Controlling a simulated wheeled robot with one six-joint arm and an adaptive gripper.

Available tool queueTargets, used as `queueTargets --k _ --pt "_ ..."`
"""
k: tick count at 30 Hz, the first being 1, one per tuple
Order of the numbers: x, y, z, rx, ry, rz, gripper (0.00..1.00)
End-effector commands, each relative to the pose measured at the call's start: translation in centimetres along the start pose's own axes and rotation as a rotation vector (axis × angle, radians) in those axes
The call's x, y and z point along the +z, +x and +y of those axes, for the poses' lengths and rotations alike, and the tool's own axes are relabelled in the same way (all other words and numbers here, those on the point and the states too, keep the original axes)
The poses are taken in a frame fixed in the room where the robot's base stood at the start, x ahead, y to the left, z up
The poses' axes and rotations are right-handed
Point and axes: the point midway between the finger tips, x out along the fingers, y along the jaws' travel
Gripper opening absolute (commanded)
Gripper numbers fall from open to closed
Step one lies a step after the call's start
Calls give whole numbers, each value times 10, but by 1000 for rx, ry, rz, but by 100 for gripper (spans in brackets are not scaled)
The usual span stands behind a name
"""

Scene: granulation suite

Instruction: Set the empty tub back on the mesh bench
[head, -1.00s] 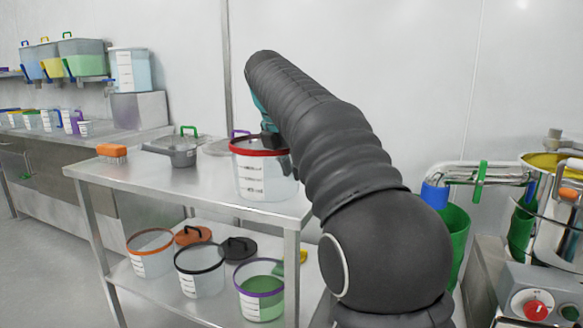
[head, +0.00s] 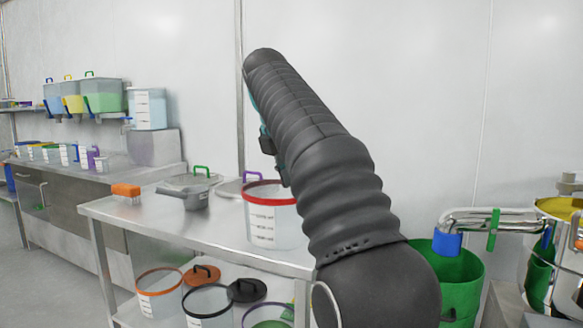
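A translucent white tub (head: 270,222) with a red rim and printed level marks stands upright on a steel bench (head: 160,219), near its right end. No coloured contents show through its wall. My arm hides the tub's right side. My gripper (head: 278,165) is mostly hidden behind my arm. A dark part of it shows just above the tub's rim, and one finger reaches down near the rim. I cannot tell whether it touches the tub. The bench top looks like plain steel; no mesh can be made out.
An orange brush (head: 126,191), a grey scoop (head: 184,198) and lids with green and purple handles lie on the bench. Tubs with orange (head: 160,283), black and purple rims stand on the shelf below. A green bin (head: 462,275) and piping are at right.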

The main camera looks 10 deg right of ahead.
Motion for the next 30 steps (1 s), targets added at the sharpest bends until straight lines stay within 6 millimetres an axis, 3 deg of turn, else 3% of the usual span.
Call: queueTargets --k 6,20,25,30 --pt "0 -15 0 0 2 -1 31" --pt "0 -20 -3 3 21 -1 31" --pt "-6 -19 -22 28 188 7 31" --pt "-25 -8 -57 71 488 37 31"
